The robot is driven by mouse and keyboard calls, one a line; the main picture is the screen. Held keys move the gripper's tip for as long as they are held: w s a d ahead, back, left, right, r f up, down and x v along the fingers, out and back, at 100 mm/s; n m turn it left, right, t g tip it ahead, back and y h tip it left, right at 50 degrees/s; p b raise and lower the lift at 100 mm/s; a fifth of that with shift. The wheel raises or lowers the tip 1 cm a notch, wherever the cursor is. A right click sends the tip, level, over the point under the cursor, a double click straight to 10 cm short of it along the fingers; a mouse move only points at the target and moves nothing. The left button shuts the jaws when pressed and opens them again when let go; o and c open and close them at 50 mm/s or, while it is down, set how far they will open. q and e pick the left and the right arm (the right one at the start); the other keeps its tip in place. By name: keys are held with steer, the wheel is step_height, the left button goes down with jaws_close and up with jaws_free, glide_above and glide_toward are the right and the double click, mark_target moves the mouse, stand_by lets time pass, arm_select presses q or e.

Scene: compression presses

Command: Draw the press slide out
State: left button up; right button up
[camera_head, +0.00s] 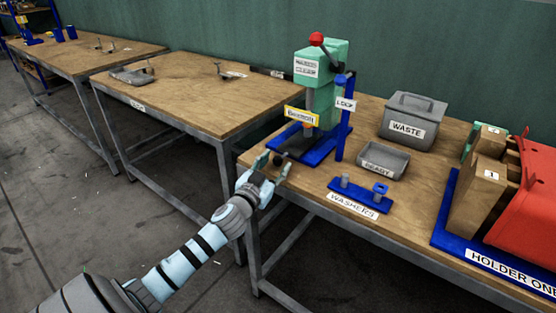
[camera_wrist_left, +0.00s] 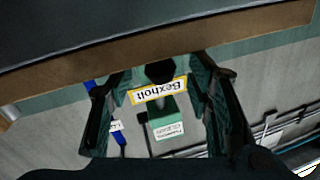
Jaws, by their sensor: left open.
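The green press (camera_head: 326,88) with a red-knobbed lever and a yellow "Bexholt" sign (camera_head: 301,116) stands on a blue base (camera_head: 321,154) near the table's left end. It also shows upside down in the left wrist view (camera_wrist_left: 166,122). A grey slide (camera_head: 299,146) lies low at the front of the press. A dark round knob (camera_head: 277,159) shows at its near end, and in the wrist view (camera_wrist_left: 160,72). My left gripper (camera_head: 270,166) is open at the table's front edge, its fingers on either side of the knob in the picture. Contact cannot be told.
Right of the press are a blue washer holder (camera_head: 356,196), a grey "READY" tray (camera_head: 383,160) and a lidded "WASTE" box (camera_head: 413,121). A red bin (camera_head: 524,200) and wooden blocks stand far right. Another table (camera_head: 200,90) stands left across a gap.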

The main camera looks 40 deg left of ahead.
arm_select(q)
steer(key=shift+x, duration=1.3)
steer(key=shift+c, duration=0.5)
jaws_close()
